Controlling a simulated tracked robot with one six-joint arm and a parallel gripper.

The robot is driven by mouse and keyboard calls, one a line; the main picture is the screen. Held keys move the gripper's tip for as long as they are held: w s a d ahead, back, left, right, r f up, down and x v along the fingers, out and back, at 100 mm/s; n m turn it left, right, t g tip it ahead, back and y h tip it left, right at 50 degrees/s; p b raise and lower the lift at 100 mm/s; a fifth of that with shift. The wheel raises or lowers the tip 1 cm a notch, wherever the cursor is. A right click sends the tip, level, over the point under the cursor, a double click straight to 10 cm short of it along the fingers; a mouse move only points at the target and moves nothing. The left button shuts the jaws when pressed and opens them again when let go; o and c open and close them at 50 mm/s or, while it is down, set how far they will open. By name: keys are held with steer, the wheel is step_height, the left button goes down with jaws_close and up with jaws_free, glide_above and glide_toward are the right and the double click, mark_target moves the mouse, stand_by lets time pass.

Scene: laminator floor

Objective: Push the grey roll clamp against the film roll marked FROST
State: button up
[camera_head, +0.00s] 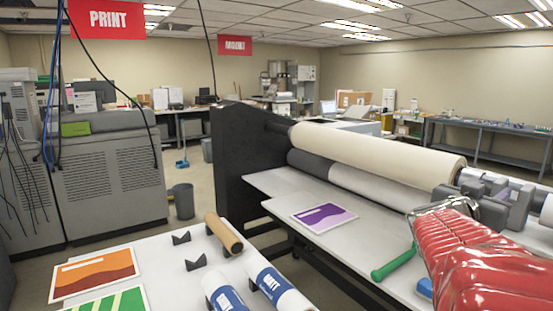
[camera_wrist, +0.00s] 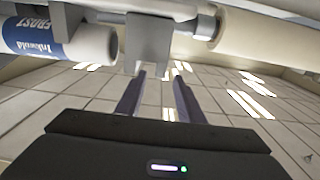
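The FROST film roll (camera_wrist: 60,38) shows at the left of the wrist view, its blue label upside down. The grey roll clamp (camera_wrist: 148,42) is on the shaft just right of this roll's end, with a narrow gap between them. In the head view the grey clamp (camera_head: 514,205) is beyond my red arm, and a pale roll shows at the right edge; its label is not visible there. My gripper (camera_wrist: 158,76) has its two fingers apart, with the tips close to the clamp's block. Whether they touch it I cannot tell.
A cream roll (camera_head: 375,155) lies on the same shaft, left of the clamp in the head view. Below it is the laminator table (camera_head: 275,182) with a purple print (camera_head: 324,216) and a green-handled tool (camera_head: 393,263). A front table (camera_head: 160,275) holds prints and rolls.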

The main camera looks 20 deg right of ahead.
mark_target(506, 180)
steer(key=d, duration=0.4)
steer(key=w+d, duration=0.1)
steer(key=d, duration=0.3)
steer(key=w+d, duration=0.1)
steer(key=d, duration=0.3)
steer(key=shift+c, duration=0.4)
jaws_close()
